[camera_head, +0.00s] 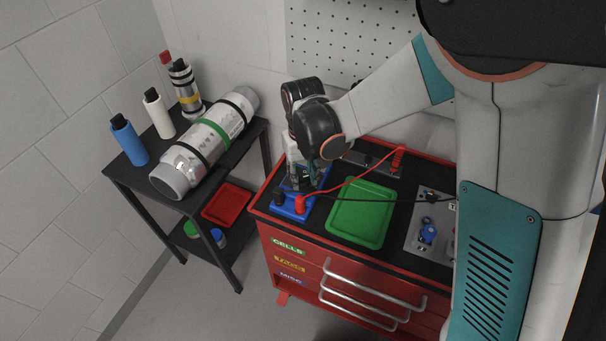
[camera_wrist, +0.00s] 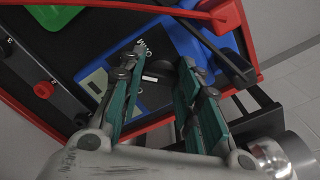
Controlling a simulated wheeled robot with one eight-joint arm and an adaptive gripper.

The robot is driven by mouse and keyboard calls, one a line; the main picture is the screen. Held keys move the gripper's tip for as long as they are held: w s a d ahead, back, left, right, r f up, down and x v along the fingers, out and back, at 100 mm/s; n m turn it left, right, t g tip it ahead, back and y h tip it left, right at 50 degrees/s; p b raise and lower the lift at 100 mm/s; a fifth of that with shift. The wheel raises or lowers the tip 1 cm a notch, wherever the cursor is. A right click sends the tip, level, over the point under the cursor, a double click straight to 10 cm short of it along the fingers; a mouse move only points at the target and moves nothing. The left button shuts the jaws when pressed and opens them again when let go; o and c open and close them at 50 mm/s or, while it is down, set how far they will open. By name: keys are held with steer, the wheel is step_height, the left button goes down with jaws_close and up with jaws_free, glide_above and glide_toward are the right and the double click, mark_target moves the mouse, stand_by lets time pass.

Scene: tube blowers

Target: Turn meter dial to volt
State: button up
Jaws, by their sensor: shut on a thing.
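The blue meter (camera_head: 291,207) lies on the cart's left end, partly hidden under my gripper (camera_head: 305,182). In the wrist view, the meter's blue casing (camera_wrist: 217,40) surrounds a dark face with white lettering; one label appears to read OHM. The small black dial (camera_wrist: 158,72) with a white mark sits between the fingertips of my gripper (camera_wrist: 157,68). My gripper is shut on the dial, with the fingers on either side of it. The fingers hide part of the face, and the dial's exact setting is unclear.
Red and black leads (camera_head: 345,187) run from the meter across the cart. A green tray (camera_head: 361,213) lies beside it, with a grey panel (camera_head: 427,238) farther right. A dark shelf (camera_head: 130,187) with bottles and a large cylinder stands left.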

mark_target(303, 178)
stand_by(0.3)
steer(key=o, duration=1.1)
step_height(303, 178, up, 12)
